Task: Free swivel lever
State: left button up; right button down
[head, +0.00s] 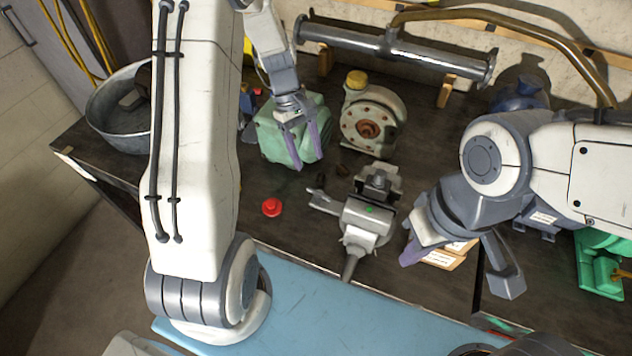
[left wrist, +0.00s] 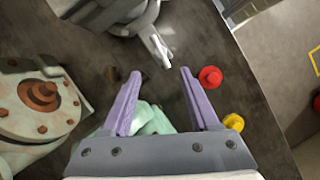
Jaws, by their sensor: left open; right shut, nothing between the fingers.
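A grey bench vise (head: 368,222) stands on the dark bench in the head view. A light lever (head: 325,203) sticks out from its left side. In the left wrist view the vise (left wrist: 110,14) is at the top, and its lever (left wrist: 160,47) points down between my fingers' lines, beyond the tips. My left gripper (head: 308,160) is open and empty, fingers pointing down in front of the green motor; its fingers also show in the left wrist view (left wrist: 160,72). My right gripper (head: 408,256) is shut and empty, right of the vise, apart from it.
A red knob (head: 271,207) lies left of the vise; a yellow one (left wrist: 233,122) shows in the wrist view. The green motor (head: 270,132) and a round flanged pump (head: 368,125) stand behind. A steel pipe (head: 400,52) runs along the back. A metal tub (head: 112,112) is far left.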

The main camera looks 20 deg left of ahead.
aim_at(318, 192)
pick_arm(q)
jog(key=p+x, duration=0.1)
jog(key=x, duration=0.8)
jog(key=shift+s+f+p, duration=0.15)
jog(key=shift+f+p, duration=0.1)
jog(key=shift+p, duration=0.05)
grip_shut()
